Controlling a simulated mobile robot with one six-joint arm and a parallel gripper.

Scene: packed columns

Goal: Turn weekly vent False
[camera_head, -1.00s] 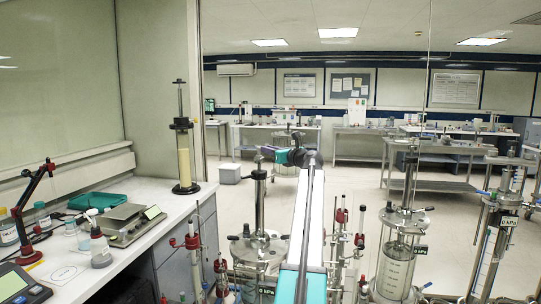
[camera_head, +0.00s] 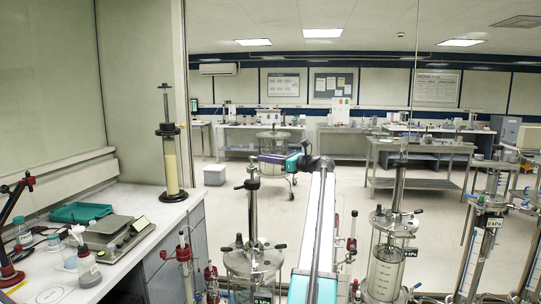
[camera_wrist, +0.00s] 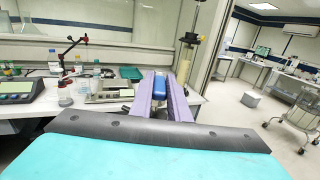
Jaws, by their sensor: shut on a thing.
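My gripper (camera_head: 258,159) has purple fingers and reaches forward and left at the top of the nearest metal column (camera_head: 253,262). In the wrist view my gripper (camera_wrist: 160,92) is shut on a small blue handle (camera_wrist: 159,84) between its fingers. In the head view the blue handle is hidden by the fingers. The column has an upright rod (camera_head: 252,210) with a dark side knob.
Another column (camera_head: 388,265) with a 0 kPa display and more glass columns (camera_head: 480,245) stand to the right. A white bench (camera_head: 125,255) with a scale (camera_head: 112,232) and a yellow-filled cylinder (camera_head: 172,165) is at left. Open floor lies beyond.

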